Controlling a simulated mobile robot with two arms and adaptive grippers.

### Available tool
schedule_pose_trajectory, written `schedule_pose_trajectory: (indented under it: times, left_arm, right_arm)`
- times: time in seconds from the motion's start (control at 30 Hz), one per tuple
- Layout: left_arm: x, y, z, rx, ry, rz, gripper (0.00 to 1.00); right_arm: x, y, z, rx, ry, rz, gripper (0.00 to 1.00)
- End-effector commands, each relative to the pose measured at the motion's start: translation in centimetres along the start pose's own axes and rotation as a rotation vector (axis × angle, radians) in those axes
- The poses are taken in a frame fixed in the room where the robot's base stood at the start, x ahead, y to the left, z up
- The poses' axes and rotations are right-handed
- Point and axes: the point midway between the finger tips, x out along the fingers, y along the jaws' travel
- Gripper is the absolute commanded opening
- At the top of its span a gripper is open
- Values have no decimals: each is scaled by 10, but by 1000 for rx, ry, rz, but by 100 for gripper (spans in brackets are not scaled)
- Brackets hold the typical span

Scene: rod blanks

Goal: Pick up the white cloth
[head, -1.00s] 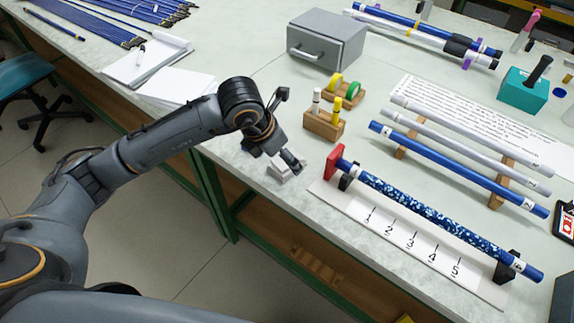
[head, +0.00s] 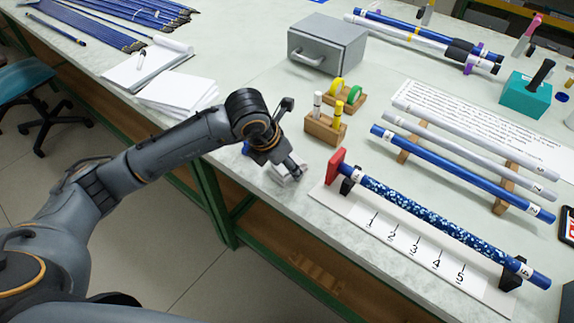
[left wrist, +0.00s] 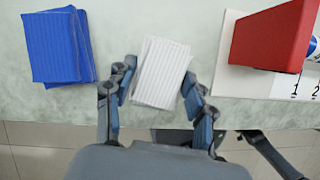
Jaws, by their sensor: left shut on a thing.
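The white cloth (left wrist: 161,72) is a small ribbed folded pad between the two fingers of my left gripper (left wrist: 158,100) in the left wrist view. The fingers touch its left and right sides. In the head view the left gripper (head: 297,172) is low over the table's front edge, and the white cloth (head: 284,177) is partly hidden under it. I cannot tell whether the cloth is clear of the table. My right gripper is in neither view.
A blue folded cloth (left wrist: 56,46) lies to the left. The white numbered board (head: 392,242) with a red end stop (head: 335,166) and a speckled blue rod (head: 430,215) stands to the right. A wooden marker holder (head: 324,129) is behind. Paper pads (head: 178,90) lie further left.

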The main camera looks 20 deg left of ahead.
Motion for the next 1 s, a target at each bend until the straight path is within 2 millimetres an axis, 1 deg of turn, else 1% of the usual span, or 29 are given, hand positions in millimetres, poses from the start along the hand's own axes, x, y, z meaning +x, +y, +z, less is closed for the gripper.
schedule_pose_trajectory:
  times: [0.17,0.27,0.37,0.47,0.6,0.67,0.7,0.8,1.0]
  left_arm:
    - [-7,0,3,0,1,0,23]
    - [-17,0,7,0,0,1,23]
    - [-34,0,15,0,-2,0,23]
    - [-57,-6,8,3,0,2,23]
    - [-97,-19,-2,4,0,0,23]
    - [-113,-24,-7,4,-1,2,23]
    - [-116,-29,-18,5,1,1,23]
    - [-133,-40,-35,4,1,0,23]
    - [-158,-55,-57,3,0,0,23]
  right_arm:
    - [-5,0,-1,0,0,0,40]
    - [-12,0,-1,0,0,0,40]
    - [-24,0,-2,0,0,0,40]
    - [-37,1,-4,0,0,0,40]
    - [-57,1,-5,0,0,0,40]
    - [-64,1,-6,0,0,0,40]
    - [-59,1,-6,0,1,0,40]
    - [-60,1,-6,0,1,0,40]
    - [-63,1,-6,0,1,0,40]
